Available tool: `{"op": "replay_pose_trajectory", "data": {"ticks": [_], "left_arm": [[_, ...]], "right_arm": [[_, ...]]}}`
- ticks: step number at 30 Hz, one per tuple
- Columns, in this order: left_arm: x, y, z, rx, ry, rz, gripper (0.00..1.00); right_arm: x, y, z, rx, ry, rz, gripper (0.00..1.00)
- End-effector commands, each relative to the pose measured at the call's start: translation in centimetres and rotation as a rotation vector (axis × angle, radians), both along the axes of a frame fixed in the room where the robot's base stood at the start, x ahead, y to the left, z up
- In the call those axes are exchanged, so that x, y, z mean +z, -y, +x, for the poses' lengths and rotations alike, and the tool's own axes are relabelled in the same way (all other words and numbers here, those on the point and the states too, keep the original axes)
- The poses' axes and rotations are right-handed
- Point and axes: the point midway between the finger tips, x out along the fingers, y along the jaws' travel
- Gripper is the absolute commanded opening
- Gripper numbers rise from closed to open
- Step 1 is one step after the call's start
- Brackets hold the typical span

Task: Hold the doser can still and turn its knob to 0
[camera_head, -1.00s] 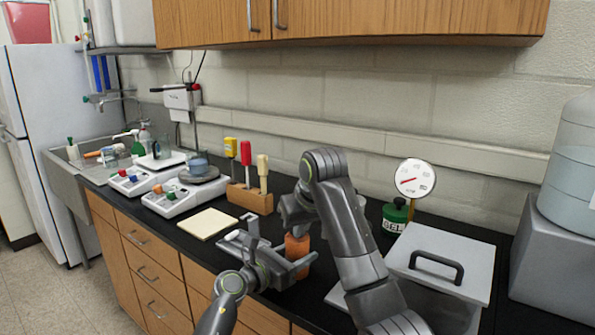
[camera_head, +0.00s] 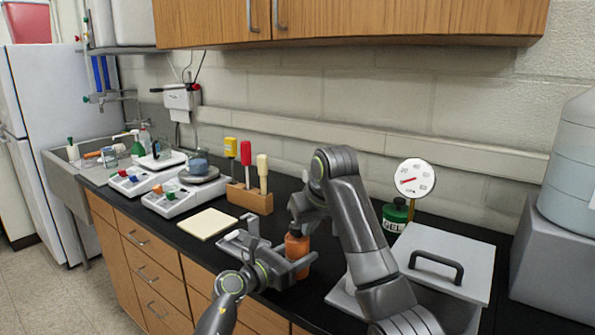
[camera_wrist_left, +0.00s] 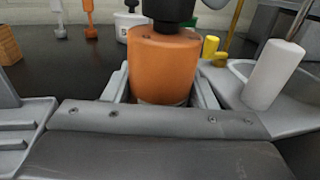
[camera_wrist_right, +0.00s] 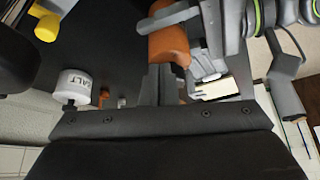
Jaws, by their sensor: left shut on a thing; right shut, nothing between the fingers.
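The orange doser can (camera_head: 297,246) stands upright near the counter's front edge. My left gripper (camera_head: 287,262) is shut around its lower body. In the left wrist view the can (camera_wrist_left: 165,62) sits between the two fingers, with a dark part (camera_wrist_left: 170,9) at its top, cut by the frame edge; I cannot tell whether this is the knob or my gripper. My right gripper (camera_head: 297,222) is shut and empty, just above the can's top. In the right wrist view its fingers (camera_wrist_right: 160,75) are together beside the orange can (camera_wrist_right: 168,46). The knob's marking is not readable.
A grey box with a black handle (camera_head: 437,266), a green GEL jar (camera_head: 395,217) and a round gauge (camera_head: 415,178) stand to the right. A wooden block (camera_head: 250,199) with tools and a pale pad (camera_head: 207,224) lie left. A SALT jar (camera_wrist_right: 73,87) shows in the right wrist view.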

Motion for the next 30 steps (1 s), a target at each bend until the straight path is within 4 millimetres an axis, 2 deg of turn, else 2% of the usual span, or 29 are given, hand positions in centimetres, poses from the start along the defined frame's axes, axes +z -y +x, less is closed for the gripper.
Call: {"op": "replay_pose_trajectory", "data": {"ticks": [17, 30], "left_arm": [[0.0, 0.1, 0.0, -0.002, -0.001, 0.001, 0.25], [0.0, 0.0, 0.0, -0.001, -0.001, 0.001, 0.25]], "right_arm": [[0.3, 0.5, -0.6, 0.001, 0.004, 0.001, 0.00], [5.1, 0.5, -0.5, 0.001, 0.003, 0.001, 0.00]]}}
